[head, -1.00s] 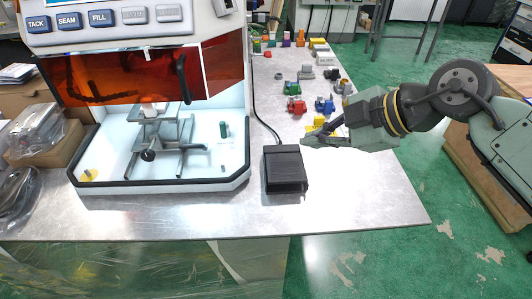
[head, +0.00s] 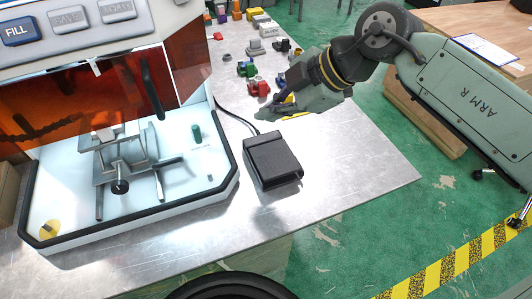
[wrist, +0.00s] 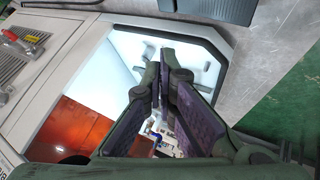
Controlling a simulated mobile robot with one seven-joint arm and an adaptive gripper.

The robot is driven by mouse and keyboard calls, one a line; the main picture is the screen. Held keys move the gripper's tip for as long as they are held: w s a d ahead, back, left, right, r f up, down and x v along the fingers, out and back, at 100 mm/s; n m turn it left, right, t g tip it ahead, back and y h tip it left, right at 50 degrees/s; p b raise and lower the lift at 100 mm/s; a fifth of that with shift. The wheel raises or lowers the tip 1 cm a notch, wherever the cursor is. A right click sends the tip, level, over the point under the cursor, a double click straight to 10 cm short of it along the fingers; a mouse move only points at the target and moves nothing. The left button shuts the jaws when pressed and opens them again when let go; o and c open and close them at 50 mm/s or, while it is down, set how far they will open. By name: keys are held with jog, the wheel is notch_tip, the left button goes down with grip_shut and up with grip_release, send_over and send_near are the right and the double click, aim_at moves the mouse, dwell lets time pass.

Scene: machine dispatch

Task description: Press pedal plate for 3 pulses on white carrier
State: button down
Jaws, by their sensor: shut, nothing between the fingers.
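The black pedal (head: 272,160) lies flat on the metal table, right of the white machine, with its cable running up behind it. My gripper (head: 264,108) is above the table just behind the pedal in the head view, apart from its plate. In the wrist view my gripper (wrist: 160,88) is shut and empty, with the machine's lit chamber beyond it. A dark edge at the top of that view may be the pedal. A small whitish block (head: 105,134) sits on the metal stand (head: 122,160) inside the chamber; I cannot tell whether it is the white carrier.
The machine's orange window (head: 85,110) hangs over the open chamber front. A green peg (head: 196,134) stands inside. Several coloured fixtures, including a red one (head: 258,88), stand behind the pedal near my gripper. The table front right of the pedal is clear.

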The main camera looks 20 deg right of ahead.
jog(key=shift+f, duration=0.1)
jog(key=b, duration=0.5)
send_over(273, 159)
notch_tip(273, 159, down, 8)
jog(key=shift+r, duration=0.1)
jog(key=shift+f+b, duration=0.35)
jog(key=shift+b, duration=0.2)
jog(key=shift+f, duration=0.15)
dwell(0.8)
jog(key=shift+f+b, duration=0.35)
jog(key=shift+b, duration=0.25)
jog(key=shift+s+f+b, duration=0.15)
jog(key=shift+f+b, duration=0.5)
dwell(0.5)
jog(key=shift+r, duration=0.1)
jog(key=shift+r+p, duration=0.6)
jog(key=shift+r, duration=0.4)
